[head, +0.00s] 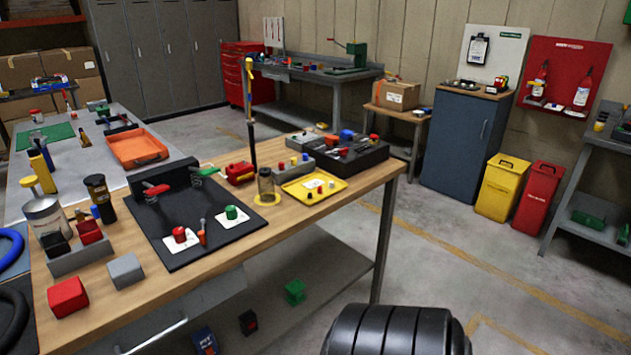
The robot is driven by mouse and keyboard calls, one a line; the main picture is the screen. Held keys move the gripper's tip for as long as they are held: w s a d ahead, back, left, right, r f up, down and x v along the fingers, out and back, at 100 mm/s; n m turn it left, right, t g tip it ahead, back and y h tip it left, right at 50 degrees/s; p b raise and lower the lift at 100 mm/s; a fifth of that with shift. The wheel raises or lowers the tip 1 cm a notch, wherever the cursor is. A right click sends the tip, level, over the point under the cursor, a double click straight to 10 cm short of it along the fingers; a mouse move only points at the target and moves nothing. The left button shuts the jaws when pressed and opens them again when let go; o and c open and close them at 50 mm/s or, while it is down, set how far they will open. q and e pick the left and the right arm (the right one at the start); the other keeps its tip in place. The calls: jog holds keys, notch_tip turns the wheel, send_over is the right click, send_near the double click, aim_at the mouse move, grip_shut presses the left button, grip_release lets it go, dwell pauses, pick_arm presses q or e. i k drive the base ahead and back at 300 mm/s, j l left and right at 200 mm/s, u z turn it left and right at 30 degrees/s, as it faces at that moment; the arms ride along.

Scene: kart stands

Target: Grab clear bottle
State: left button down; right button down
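Neither of my grippers is in view.
Beside the see-through bottle are a yellow tray (331,192), a black mat (190,262) and a thin upright post (250,120). A black ribbed rounded object (395,332) fills the bottom centre. Open floor (480,265) lies right of the workbench.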

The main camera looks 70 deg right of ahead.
aim_at(266, 180)
jog(key=z, duration=1.85)
jog(key=i+l, duration=0.15)
jog(key=i+z, duration=0.05)
jog(key=i, duration=0.05)
